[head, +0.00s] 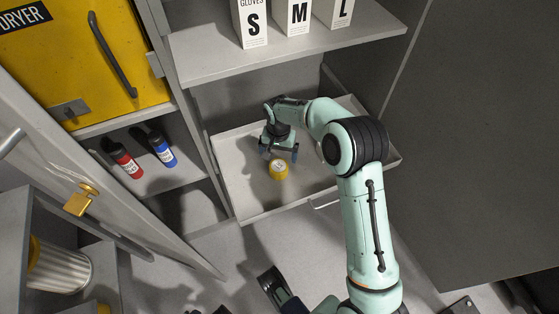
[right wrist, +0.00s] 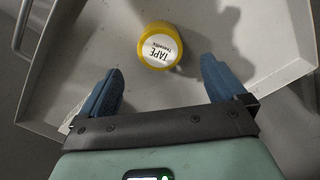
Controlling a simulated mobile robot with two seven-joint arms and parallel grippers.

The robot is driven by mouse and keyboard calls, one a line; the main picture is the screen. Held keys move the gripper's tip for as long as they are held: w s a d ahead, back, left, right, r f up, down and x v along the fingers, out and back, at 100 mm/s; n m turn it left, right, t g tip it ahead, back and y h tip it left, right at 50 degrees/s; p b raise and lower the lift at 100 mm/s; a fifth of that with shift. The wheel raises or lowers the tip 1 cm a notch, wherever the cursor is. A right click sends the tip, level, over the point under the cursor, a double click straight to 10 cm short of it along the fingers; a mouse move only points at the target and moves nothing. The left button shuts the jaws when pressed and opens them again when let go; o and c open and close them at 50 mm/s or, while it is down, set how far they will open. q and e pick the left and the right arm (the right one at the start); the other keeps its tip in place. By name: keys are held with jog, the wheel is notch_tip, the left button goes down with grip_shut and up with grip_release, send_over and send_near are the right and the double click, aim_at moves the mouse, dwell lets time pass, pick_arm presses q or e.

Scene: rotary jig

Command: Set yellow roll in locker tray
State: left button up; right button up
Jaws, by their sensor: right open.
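The yellow roll (head: 278,169) lies flat, with its white "TAPE" label facing up, on the floor of the pulled-out grey locker tray (head: 245,205). In the right wrist view the roll (right wrist: 160,46) shows whole, just past the fingertips and centred between them, touching neither. My right gripper (head: 278,152) is open and empty, over the tray beside the roll; its blue fingers (right wrist: 160,72) are spread wide. The tray floor (right wrist: 235,30) shows around the roll. A dark part at the bottom of the head view may belong to my left arm; its jaws cannot be made out.
A shelf (head: 200,70) with glove boxes (head: 253,22) overhangs the tray's back. Red (head: 122,158) and blue (head: 158,147) bottles stand in the left compartment. An open locker door (head: 75,165) with a brass padlock (head: 82,199) stands left. The tray floor left of the roll is clear.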

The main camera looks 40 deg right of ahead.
aim_at(279, 166)
pick_arm(q)
jog(key=shift+s+d+r, duration=0.4)
jog(key=shift+s, duration=0.3)
pick_arm(e)
jog(key=shift+r, duration=1.75)
